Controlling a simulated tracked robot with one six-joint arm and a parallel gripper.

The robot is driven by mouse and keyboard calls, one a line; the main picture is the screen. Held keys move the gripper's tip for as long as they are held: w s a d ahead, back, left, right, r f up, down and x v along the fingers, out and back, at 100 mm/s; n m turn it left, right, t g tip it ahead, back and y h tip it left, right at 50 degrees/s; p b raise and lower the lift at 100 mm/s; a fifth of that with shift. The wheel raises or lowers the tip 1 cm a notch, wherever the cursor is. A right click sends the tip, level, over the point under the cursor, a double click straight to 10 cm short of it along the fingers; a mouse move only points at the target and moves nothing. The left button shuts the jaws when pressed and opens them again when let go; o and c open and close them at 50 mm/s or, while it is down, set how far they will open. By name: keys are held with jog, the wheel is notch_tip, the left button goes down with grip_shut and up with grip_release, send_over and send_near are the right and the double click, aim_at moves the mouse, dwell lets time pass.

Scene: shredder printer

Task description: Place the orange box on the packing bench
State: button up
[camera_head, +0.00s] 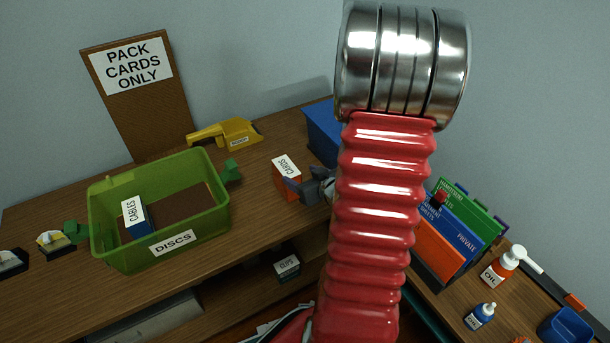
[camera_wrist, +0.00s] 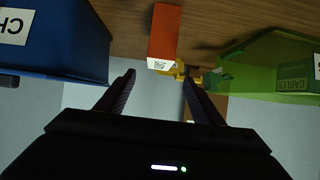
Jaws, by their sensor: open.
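The orange box (camera_head: 291,191), with a white label reading CARDS, stands on the wooden bench (camera_head: 262,210) in the head view, between the green bin and a blue container. My gripper (camera_head: 304,187) is at its right side, partly hidden behind my red arm. In the wrist view, which shows the scene upside down, the orange box (camera_wrist: 166,32) is at the top, roughly in line with the gap between the open fingers of my gripper (camera_wrist: 159,77). The gap looks empty; I cannot tell whether a finger touches the box.
A green bin (camera_head: 215,213) labelled DISCS holds a blue CABLES box (camera_head: 138,224). A blue container (camera_head: 322,130) stands behind the orange box. A yellow object (camera_head: 238,132) and a PACK CARDS ONLY board (camera_head: 150,115) are at the back. Folders (camera_head: 455,235) and bottles (camera_head: 500,268) stand right.

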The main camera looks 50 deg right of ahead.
dwell(0.3)
jog(key=w+a+r+n+g+h, duration=0.15)
jog(key=a+r+g, duration=0.25)
jog(key=a+r, duration=0.85)
jog(key=s+a+r+g+y, duration=0.1)
jog(key=s+a+r+y, duration=0.1)
jog(key=s+a, duration=0.4)
jog(key=s+a+r+n+g+y, duration=0.1)
jog(key=s+a+r, duration=0.4)
jog(key=a, duration=0.8)
jog(key=shift+s+y, duration=0.85)
jog(key=shift+s, duration=0.05)
jog(key=shift+n, duration=0.25)
